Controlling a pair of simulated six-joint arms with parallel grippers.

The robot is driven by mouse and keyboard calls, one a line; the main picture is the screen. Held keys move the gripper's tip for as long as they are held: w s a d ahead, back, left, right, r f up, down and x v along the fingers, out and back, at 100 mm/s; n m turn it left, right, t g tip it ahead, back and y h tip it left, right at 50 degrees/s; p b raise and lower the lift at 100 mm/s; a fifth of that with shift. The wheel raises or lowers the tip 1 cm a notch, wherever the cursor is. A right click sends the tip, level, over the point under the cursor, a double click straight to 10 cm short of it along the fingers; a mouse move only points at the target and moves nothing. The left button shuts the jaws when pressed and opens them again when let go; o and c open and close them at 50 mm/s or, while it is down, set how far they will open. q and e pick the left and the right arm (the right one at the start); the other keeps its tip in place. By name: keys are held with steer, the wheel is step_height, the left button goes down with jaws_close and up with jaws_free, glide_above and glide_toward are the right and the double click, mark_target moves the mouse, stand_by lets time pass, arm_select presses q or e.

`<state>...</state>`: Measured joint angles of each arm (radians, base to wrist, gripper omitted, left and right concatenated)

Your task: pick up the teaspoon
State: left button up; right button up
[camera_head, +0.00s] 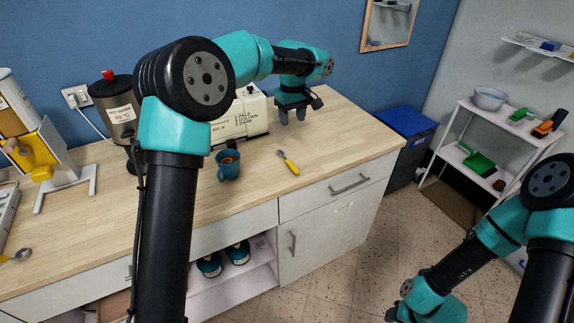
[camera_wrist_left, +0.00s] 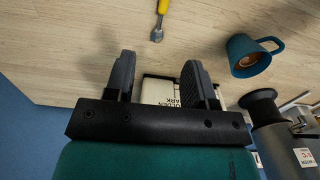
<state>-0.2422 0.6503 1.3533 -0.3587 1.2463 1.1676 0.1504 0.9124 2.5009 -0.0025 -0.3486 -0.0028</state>
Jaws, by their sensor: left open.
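A small utensil with a yellow handle and metal end (camera_head: 291,165), which looks like a teaspoon, lies on the wooden counter right of the blue mug. It also shows at the top of the left wrist view (camera_wrist_left: 157,33), partly cut off. Another spoon (camera_head: 22,254) with a grey bowl lies at the counter's left edge. My left gripper (camera_head: 292,116) is open and empty above the counter, behind the yellow-handled utensil and apart from it. Its two fingers (camera_wrist_left: 160,65) also show in the left wrist view.
A blue mug (camera_head: 228,167) with brownish contents stands left of the utensil. A cream box-like appliance (camera_head: 238,122) and a metal dispenser (camera_head: 118,110) stand behind. The counter (camera_head: 345,145) is clear to the right. A white shelf (camera_head: 463,104) stands at far right.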

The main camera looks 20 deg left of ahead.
arm_select(q)
glide_above(290, 162)
steer(key=f, duration=1.2)
steer(key=shift+w+d+f, duration=0.15)
steer(key=shift+w+d, duration=0.05)
steer(key=shift+w, duration=0.1)
steer(key=shift+s+a+f, duration=0.1)
steer(key=shift+s+f, duration=0.1)
steer(key=shift+f, duration=1.1)
steer(key=shift+s+a+f, duration=0.1)
steer(key=shift+s+f, duration=0.05)
steer(key=shift+f, duration=1.15)
jaws_close()
